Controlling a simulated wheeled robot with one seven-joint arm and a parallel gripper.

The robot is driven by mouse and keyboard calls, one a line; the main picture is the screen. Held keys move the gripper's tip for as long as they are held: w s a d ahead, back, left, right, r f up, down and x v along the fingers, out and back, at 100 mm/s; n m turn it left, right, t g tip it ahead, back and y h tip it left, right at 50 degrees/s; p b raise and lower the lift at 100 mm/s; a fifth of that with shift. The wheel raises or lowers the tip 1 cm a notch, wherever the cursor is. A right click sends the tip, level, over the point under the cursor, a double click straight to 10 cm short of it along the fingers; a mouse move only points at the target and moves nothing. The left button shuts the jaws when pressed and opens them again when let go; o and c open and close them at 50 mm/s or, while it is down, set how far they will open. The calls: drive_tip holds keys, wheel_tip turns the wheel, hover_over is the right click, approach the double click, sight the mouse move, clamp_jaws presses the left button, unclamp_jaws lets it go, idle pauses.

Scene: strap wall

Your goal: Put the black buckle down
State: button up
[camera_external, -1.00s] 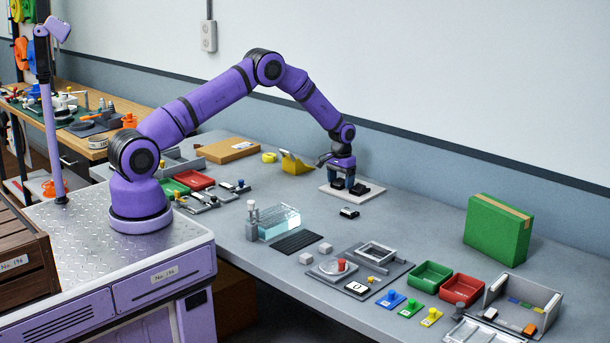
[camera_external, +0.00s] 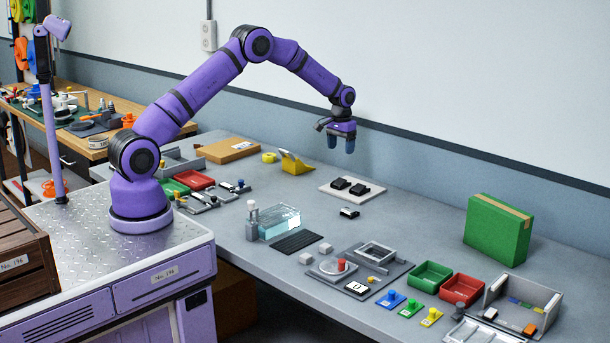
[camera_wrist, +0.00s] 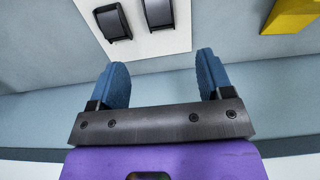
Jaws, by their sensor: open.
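Two black buckles lie on a white board on the grey table. In the external view one buckle (camera_external: 340,183) is at the left and the other buckle (camera_external: 358,189) at the right of the board (camera_external: 372,193). Both also show on the board (camera_wrist: 163,42) at the top of the wrist view, as a left buckle (camera_wrist: 113,22) and a right buckle (camera_wrist: 158,12). I cannot tell which of them the task means. My gripper (camera_external: 341,146) is raised above the board, open and empty. Its blue fingers (camera_wrist: 163,80) are apart with nothing between them.
A small black-and-white part (camera_external: 349,212) lies just in front of the board. A yellow tape dispenser (camera_external: 295,163) stands left of it. A green box (camera_external: 497,228) stands at the right. The table between board and green box is clear.

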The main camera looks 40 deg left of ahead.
drive_tip(key=s+a+r+t, duration=0.1)
drive_tip(key=s+a+r, duration=0.3)
drive_tip(key=s+r, duration=0.95)
drive_tip(key=s+a+r+t, duration=0.2)
drive_tip(key=s+a+r, duration=0.2)
drive_tip(key=s+r, duration=0.9)
drive_tip(key=s+a+r+t, duration=0.1)
drive_tip(key=s, duration=1.2)
drive_tip(key=s+a+r+t, duration=0.1)
drive_tip(key=s+a+r, duration=0.1)
drive_tip(key=s, duration=1.2)
drive_tip(key=shift+s+a+r, duration=0.2)
drive_tip(key=shift+s+r, duration=0.05)
drive_tip(key=shift+s, duration=0.05)
